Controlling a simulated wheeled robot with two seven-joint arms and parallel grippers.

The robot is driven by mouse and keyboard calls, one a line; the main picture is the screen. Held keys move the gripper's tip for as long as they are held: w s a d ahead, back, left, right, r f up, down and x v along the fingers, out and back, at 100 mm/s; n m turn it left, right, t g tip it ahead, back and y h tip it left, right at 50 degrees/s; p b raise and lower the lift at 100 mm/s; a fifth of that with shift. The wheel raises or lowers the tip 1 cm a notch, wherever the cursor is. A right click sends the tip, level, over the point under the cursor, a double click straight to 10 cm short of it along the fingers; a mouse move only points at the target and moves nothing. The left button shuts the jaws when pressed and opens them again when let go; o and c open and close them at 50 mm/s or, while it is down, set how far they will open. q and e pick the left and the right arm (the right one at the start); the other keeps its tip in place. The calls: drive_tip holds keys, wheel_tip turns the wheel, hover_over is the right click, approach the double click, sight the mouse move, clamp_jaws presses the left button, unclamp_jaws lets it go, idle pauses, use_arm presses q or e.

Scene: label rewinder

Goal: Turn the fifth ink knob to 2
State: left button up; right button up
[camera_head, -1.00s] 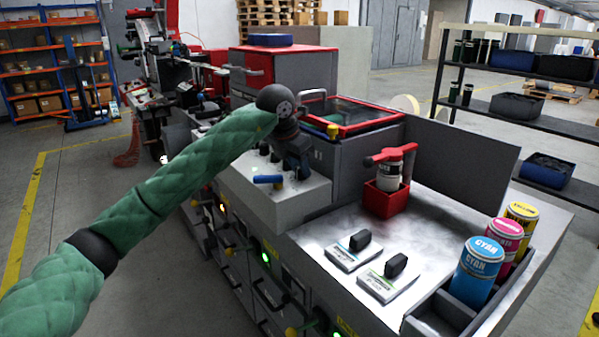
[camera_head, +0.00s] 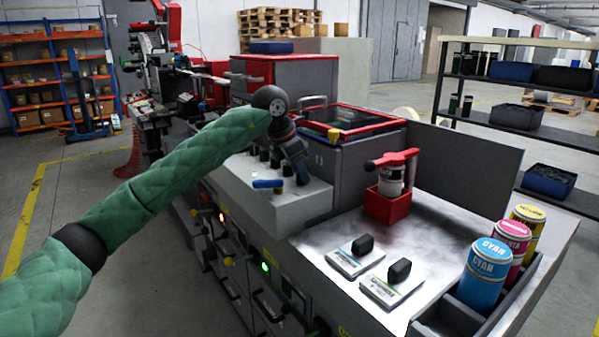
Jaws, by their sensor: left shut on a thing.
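The ink knobs are small black knobs (camera_head: 263,153) in a row on top of the light grey control block (camera_head: 262,198) of the press. My left gripper (camera_head: 299,172) reaches down over the right end of this row. It is shut on a knob there, which the gripper and wrist mostly hide. The knob's number and setting cannot be read. My right gripper is not in view.
A red holder (camera_head: 388,205) with a white can and red clamp stands right of the block. Two black-handled pads (camera_head: 357,257) lie on the metal top. Cyan (camera_head: 482,272), magenta and yellow ink cans stand in a tray at the right. A grey panel (camera_head: 463,172) rises behind.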

use_arm(q)
drive_tip(key=shift+r, duration=0.1)
drive_tip(key=o, duration=1)
drive_tip(key=shift+c, duration=0.2)
drive_tip(key=shift+a+r, duration=0.3)
drive_tip(key=shift+r, duration=0.2)
drive_tip(key=b+v, duration=0.1)
drive_tip(key=v, duration=0.5)
drive_tip(key=shift+r, duration=0.25)
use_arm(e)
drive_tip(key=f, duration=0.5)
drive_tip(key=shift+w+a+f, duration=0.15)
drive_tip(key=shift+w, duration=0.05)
use_arm(q)
drive_tip(key=shift+s+a, duration=0.1)
